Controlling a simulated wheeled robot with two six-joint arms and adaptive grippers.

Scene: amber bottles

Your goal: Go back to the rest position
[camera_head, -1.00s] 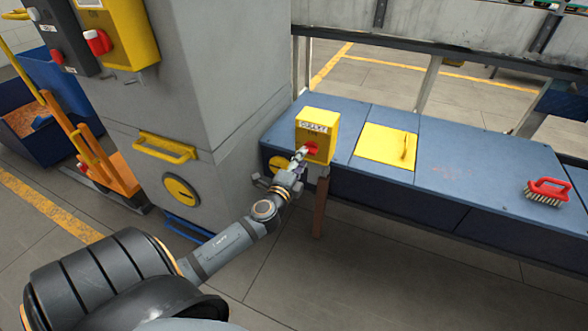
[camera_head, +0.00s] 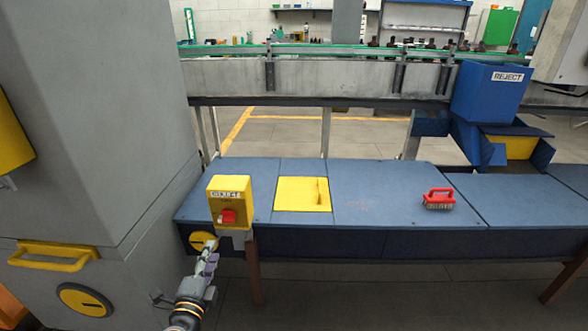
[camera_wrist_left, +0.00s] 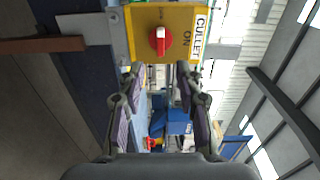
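My left gripper (camera_head: 209,262) is below and in front of the yellow switch box (camera_head: 229,203) on the blue bench. In the left wrist view its two fingers (camera_wrist_left: 160,75) are apart with nothing between them, so it is open and empty. The box's red knob (camera_head: 228,216) is clear of the fingers. In the left wrist view the knob (camera_wrist_left: 160,40) sits beyond the fingertips, next to the words CULLET and ON. My left arm comes in from the bottom of the head view. My right gripper is not in view.
The blue bench (camera_head: 370,205) carries a yellow flap (camera_head: 302,194) and a red brush (camera_head: 439,199). A grey cabinet (camera_head: 95,120) with a yellow handle stands close on the left. A conveyor (camera_head: 330,75) with bottles runs behind, with a blue REJECT bin (camera_head: 487,95) at right.

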